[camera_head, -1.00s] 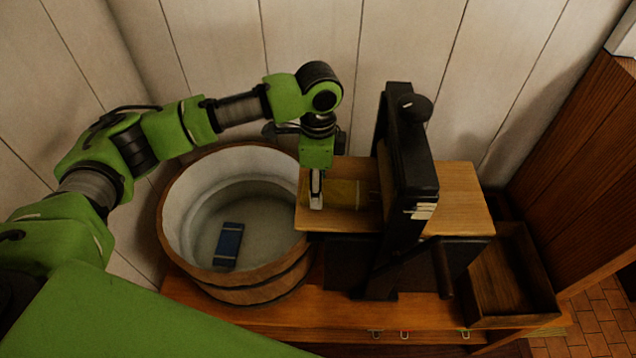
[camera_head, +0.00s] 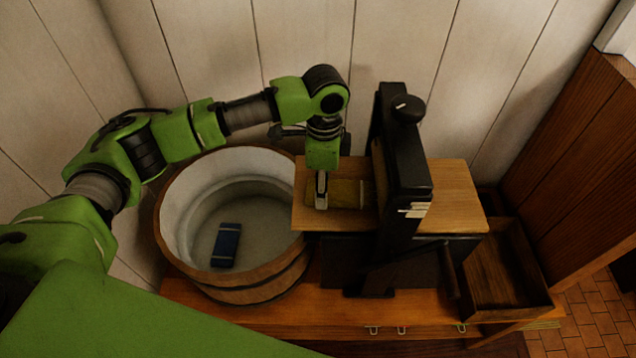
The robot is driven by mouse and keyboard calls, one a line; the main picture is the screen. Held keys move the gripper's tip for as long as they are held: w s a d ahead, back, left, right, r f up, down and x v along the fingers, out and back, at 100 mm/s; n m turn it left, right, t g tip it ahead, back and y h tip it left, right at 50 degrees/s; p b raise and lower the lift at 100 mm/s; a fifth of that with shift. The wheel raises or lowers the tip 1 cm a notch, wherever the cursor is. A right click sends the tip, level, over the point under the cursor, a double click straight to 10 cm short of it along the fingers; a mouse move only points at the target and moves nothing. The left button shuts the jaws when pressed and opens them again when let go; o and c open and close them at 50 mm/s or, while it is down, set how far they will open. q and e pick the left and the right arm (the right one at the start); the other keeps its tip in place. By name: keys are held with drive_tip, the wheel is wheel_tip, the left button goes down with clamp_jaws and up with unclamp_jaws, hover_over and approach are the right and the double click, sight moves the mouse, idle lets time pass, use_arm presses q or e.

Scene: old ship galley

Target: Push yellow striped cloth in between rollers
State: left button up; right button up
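The yellow striped cloth (camera_head: 349,194) lies flat on the left wooden board (camera_head: 306,217) of the black wringer (camera_head: 402,150). Its right end is close to the wringer's frame; the rollers are hidden inside the frame, so I cannot tell whether it touches them. My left gripper (camera_head: 321,203) points down at the cloth's left end, at board level. Its fingers look close together, but I cannot tell whether they are shut or pinch the cloth. My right gripper is not in view.
A round wooden tub (camera_head: 262,275) with a blue cloth (camera_head: 226,245) in it stands left of the wringer. An empty wooden tray (camera_head: 505,275) is at the right. The crank handle (camera_head: 451,277) hangs at the wringer's front. The right board (camera_head: 455,195) is bare.

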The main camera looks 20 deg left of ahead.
use_arm(q)
drive_tip(key=shift+w+d+r, duration=0.15)
drive_tip(key=shift+w+d, duration=0.05)
drive_tip(key=shift+d, duration=0.55)
drive_tip(key=shift+d+p, duration=0.2)
drive_tip(key=shift+p, duration=0.1)
drive_tip(key=o, duration=1.3)
drive_tip(key=shift+a, duration=0.1)
wheel_tip(320, 180, up, 12)
